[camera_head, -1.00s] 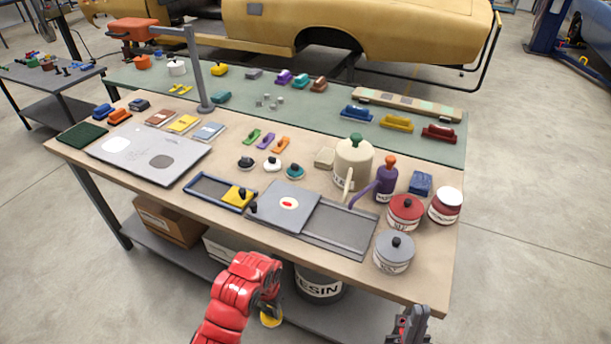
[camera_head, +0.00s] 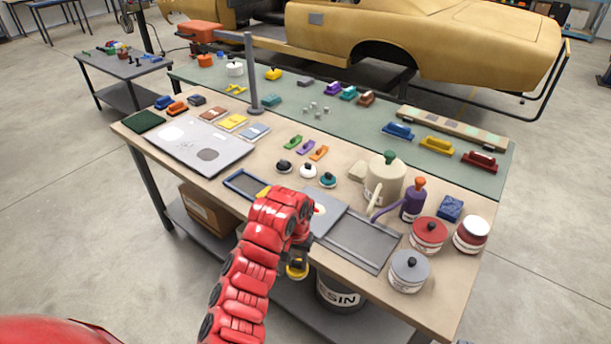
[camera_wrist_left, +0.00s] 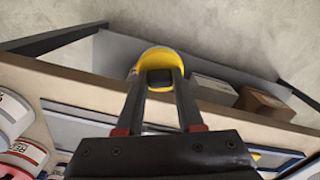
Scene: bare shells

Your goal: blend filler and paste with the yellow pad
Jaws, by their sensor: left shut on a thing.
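My left gripper (camera_head: 298,254) is shut on the dark handle of a round yellow pad (camera_head: 297,270). The pad is in front of the bench's near edge, apart from the bench top. In the left wrist view, the yellow pad (camera_wrist_left: 152,57) sits between the fingertips (camera_wrist_left: 159,78). A pale mixing board (camera_head: 225,158) lies on the left of the bench with a white patch (camera_head: 172,133) and a grey patch (camera_head: 208,155) spread apart on it. Which is filler and which is paste I cannot tell. My right gripper is not in view.
A blue-framed tray (camera_head: 237,190), partly behind my arm, and a grey tray (camera_head: 362,241) with a sliding plate (camera_head: 328,222) line the near edge. Lidded tins, including a grey one (camera_head: 408,272), crowd the right end. Small knobbed pads, including a teal one (camera_head: 327,180), stand mid-bench.

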